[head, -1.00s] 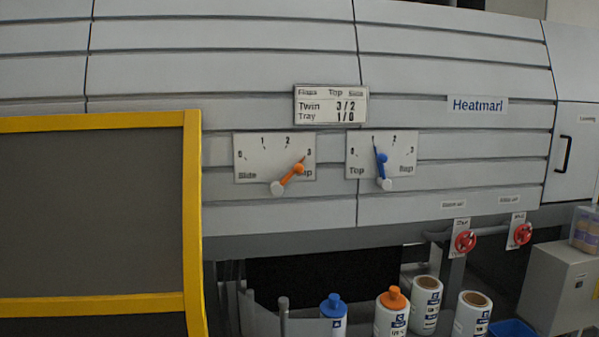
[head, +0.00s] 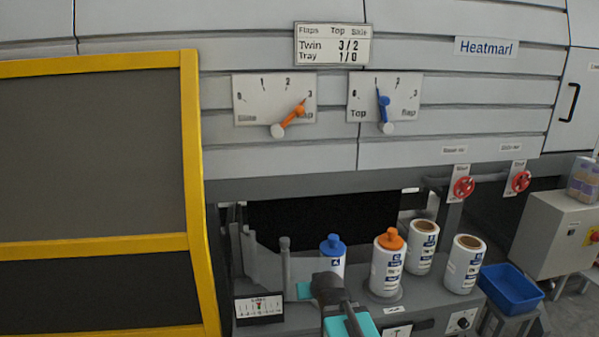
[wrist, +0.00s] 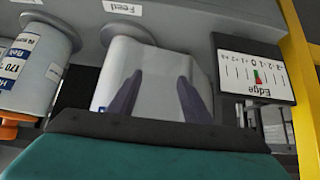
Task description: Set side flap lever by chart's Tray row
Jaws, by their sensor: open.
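The side flap lever (head: 291,115) is orange, on the left dial plate (head: 248,108), whose label is partly covered by the lever; its tip points at 3. The top flap lever (head: 383,103) is blue, on the right dial plate (head: 408,93), pointing at about 1. The chart (head: 332,45) above has columns Top and Side; Twin reads 3 / 2 and Tray 1 / 0. My gripper (wrist: 158,97) is open, its two dark fingers apart with nothing gripped. In the head view my dark and teal wrist is low, well below both dials; the fingertips are not clear there.
A blue-capped bottle (head: 333,254), an orange-capped bottle (head: 386,265) and two label rolls (head: 420,250) (head: 463,265) stand on the ledge. The Edge scale (wrist: 250,71) is near my fingers. A yellow-framed guard (head: 193,200) stands left. Space before the dials is clear.

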